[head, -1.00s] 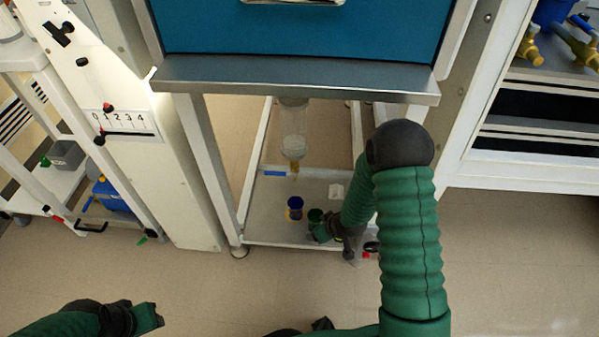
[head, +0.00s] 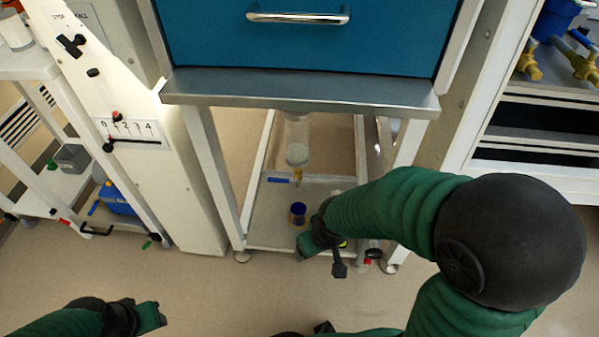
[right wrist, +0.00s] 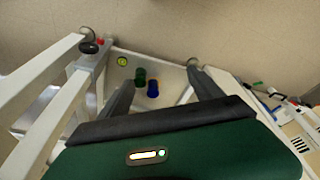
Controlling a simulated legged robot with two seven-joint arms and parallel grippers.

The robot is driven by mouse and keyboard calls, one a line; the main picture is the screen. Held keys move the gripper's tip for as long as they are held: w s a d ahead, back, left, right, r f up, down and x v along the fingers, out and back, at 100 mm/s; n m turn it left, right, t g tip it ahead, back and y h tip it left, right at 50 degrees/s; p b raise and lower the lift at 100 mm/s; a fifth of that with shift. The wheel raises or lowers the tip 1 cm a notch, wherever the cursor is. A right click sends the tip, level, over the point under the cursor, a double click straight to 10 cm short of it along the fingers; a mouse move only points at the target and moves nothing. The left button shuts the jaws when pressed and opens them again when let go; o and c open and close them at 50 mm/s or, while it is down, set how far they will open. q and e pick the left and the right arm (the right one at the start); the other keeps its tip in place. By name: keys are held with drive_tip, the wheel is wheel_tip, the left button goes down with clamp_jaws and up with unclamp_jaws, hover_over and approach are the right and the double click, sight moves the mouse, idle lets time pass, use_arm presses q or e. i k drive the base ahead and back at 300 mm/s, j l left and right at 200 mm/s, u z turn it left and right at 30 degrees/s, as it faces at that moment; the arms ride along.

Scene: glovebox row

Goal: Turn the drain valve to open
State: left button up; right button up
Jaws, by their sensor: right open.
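A clear vessel (head: 297,140) hangs under the glovebox, with a small brass fitting (head: 297,175) at its lower end that looks like the drain valve. A short blue strip (head: 278,180) shows just left of it; I cannot tell whether it is the handle. My right gripper (head: 304,246) is low at the frame's front edge, below and apart from the fitting. In the right wrist view its two dark fingers (right wrist: 160,80) are spread, with nothing held between them. My left gripper (head: 152,317) is at the lower left, away from the frame; its jaws are unclear.
A blue cup (head: 298,212) stands on the lower shelf (head: 262,225) below the fitting. A green cup (right wrist: 140,77) beside it shows in the right wrist view. The frame's legs (head: 215,175) flank the space. A steel ledge (head: 300,90) overhangs it. The floor in front is clear.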

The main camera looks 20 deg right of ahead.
sight(297, 182)
drive_tip(key=i+z, duration=0.15)
drive_tip(key=z, duration=0.2)
drive_tip(key=i+j+z, duration=0.1)
drive_tip(key=z, duration=0.25)
drive_tip(key=i+j+z, duration=0.1)
drive_tip(key=z, duration=0.25)
drive_tip(key=k+l+u, duration=0.2)
drive_tip(key=l, duration=0.15)
drive_tip(key=l+u, duration=0.2)
drive_tip(key=l, duration=0.15)
drive_tip(key=k+l+u, duration=0.2)
drive_tip(key=i+j, duration=0.25)
drive_tip(key=i, duration=0.25)
